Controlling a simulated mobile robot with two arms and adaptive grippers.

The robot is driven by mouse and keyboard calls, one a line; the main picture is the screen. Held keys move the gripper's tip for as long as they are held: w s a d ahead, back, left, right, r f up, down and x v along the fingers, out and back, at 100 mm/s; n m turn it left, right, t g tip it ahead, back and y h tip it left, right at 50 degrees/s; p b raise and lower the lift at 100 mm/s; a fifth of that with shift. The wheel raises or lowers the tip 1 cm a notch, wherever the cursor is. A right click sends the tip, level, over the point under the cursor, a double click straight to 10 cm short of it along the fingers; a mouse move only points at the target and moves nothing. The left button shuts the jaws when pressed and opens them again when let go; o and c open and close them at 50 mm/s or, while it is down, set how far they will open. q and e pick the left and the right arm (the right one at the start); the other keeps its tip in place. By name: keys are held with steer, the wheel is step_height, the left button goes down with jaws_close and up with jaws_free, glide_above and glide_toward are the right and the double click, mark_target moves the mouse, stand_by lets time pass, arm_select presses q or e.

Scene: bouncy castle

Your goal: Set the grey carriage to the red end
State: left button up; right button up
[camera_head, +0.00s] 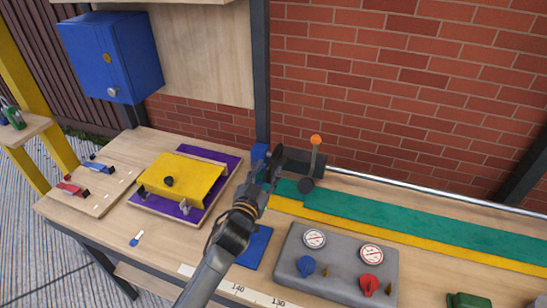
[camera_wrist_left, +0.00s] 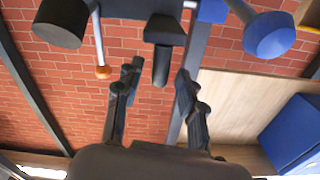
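The grey carriage (camera_head: 307,163), a dark block with an orange-tipped upright lever (camera_head: 316,141), sits on the silver rail (camera_head: 420,200) at the back of the bench, close to the rail's blue end (camera_head: 260,152). The red end is not in view. My left gripper (camera_head: 271,165) is at the carriage's left side and partly covers it. In the left wrist view, the two fingers (camera_wrist_left: 157,78) are open, with a dark peg (camera_wrist_left: 161,66) showing between them. I cannot tell whether they touch it. My right gripper is not in view.
A grey panel (camera_head: 330,285) with gauges and blue and red knobs stands at the front. A yellow block on a purple base (camera_head: 215,165) lies left. Green (camera_head: 420,225) and yellow strips run along the bench before the rail. A blue cabinet (camera_head: 110,55) hangs at the back left.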

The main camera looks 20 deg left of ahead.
mark_target(273, 159)
arm_select(q)
steer(key=w, duration=0.4)
steer(key=shift+w, duration=0.75)
steer(key=shift+c, duration=0.2)
steer(key=c, duration=0.7)
jaws_close()
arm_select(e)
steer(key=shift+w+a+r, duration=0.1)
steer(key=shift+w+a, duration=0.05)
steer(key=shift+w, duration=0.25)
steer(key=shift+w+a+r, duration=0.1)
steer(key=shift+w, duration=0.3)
